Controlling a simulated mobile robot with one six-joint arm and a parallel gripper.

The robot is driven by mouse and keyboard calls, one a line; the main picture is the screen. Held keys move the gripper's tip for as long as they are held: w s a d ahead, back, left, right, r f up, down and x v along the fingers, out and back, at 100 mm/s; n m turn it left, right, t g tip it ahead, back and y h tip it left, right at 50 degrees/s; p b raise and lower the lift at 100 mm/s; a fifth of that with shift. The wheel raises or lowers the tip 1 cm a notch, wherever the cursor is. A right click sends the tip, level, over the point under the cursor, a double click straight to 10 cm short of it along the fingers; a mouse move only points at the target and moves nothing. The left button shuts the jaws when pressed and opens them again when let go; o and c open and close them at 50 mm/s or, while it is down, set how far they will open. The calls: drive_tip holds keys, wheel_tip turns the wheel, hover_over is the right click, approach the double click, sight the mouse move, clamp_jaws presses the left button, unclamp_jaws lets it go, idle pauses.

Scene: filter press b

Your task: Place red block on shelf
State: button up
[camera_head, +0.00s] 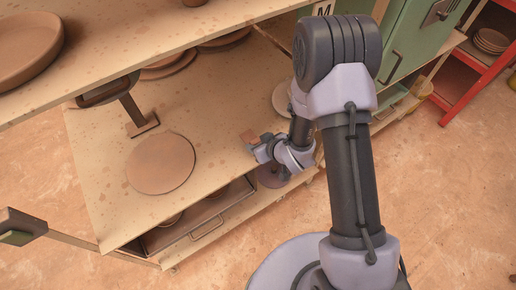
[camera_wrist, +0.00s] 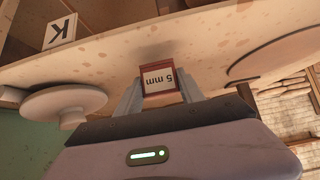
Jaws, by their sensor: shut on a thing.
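The red block (camera_head: 250,136) is small and reddish-brown in the head view. In the wrist view the red block (camera_wrist: 158,80) shows a pale face marked "5 mm", upside down, with red edges. My gripper (camera_head: 257,146) is shut on it, with the fingers (camera_wrist: 160,92) on either side of the block in the wrist view. The block is at the right front part of the beige shelf board (camera_head: 215,110). I cannot tell whether it touches the board.
A round brown disc (camera_head: 160,163) lies on the board left of my gripper. An upper shelf (camera_head: 130,40) with a brown dish (camera_head: 27,45) overhangs the back. An open drawer (camera_head: 195,222) is below the board. A green cabinet (camera_head: 408,45) stands at right.

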drive_tip(key=shift+f+b, duration=0.3)
drive_tip(key=shift+f, duration=1.3)
drive_tip(key=shift+f, duration=0.15)
drive_tip(key=o, duration=1.4)
